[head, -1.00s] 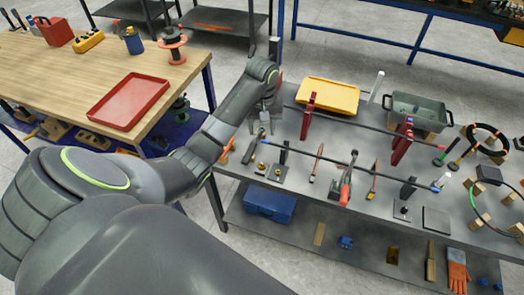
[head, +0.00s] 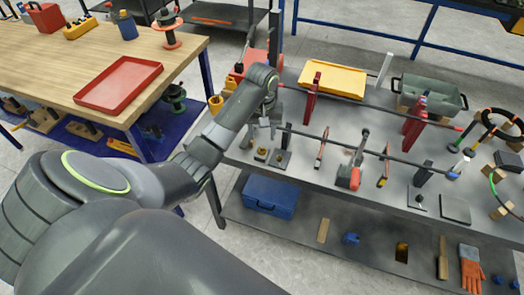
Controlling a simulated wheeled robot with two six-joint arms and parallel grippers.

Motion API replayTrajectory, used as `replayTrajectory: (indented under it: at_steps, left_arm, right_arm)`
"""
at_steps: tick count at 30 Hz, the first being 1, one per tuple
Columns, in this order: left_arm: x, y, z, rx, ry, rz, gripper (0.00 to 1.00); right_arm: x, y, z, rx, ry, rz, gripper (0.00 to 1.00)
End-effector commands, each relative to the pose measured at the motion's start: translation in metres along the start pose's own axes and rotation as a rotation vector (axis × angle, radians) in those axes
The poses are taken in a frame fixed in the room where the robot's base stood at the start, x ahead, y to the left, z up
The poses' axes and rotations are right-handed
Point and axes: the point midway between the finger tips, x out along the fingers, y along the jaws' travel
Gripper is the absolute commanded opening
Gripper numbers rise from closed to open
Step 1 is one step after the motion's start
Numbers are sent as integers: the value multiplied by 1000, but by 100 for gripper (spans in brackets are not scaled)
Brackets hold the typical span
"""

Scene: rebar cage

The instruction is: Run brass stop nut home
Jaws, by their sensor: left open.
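Two small brass pieces, one at left (head: 262,152) and one at right (head: 279,157), sit on dark stands at the left end of the grey bench top (head: 315,180). They are too small to tell which is the stop nut. A long dark rod (head: 340,142) with a blue right end runs above the bench, its left end close to these pieces. My left gripper (head: 263,130) is open, pointing down just behind the brass pieces and near the rod's left end. Its fingertips are small and partly hidden, and contact cannot be told. My right gripper is not in view.
A second rod passes between red uprights (head: 312,97) behind. A yellow tray (head: 332,80) and a grey-green bin (head: 430,92) stand at the back. A red-handled clamp (head: 352,175) stands mid-bench. A blue case (head: 269,195) lies on the lower shelf. A wooden table (head: 60,75) is at left.

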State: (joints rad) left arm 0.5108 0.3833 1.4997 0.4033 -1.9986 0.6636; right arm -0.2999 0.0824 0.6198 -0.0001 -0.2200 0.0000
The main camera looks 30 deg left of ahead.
Motion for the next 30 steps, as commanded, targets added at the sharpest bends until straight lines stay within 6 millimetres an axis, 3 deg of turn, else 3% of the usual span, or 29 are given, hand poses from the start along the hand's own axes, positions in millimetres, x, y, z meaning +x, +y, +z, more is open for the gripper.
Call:
replayTrajectory:
  at_steps: [1,3,9,22,30]
  left_arm:
    - [13,0,0,0,-1,0,46]
    - [23,0,1,-1,-6,-1,46]
    - [51,0,1,0,-3,-2,46]
    - [62,0,0,0,-1,-1,46]
    - [62,0,0,0,0,-1,14]
  right_arm:
    - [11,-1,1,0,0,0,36]
    - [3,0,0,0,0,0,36]
    - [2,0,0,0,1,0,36]
    - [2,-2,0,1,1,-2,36]
    - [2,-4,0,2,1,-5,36]
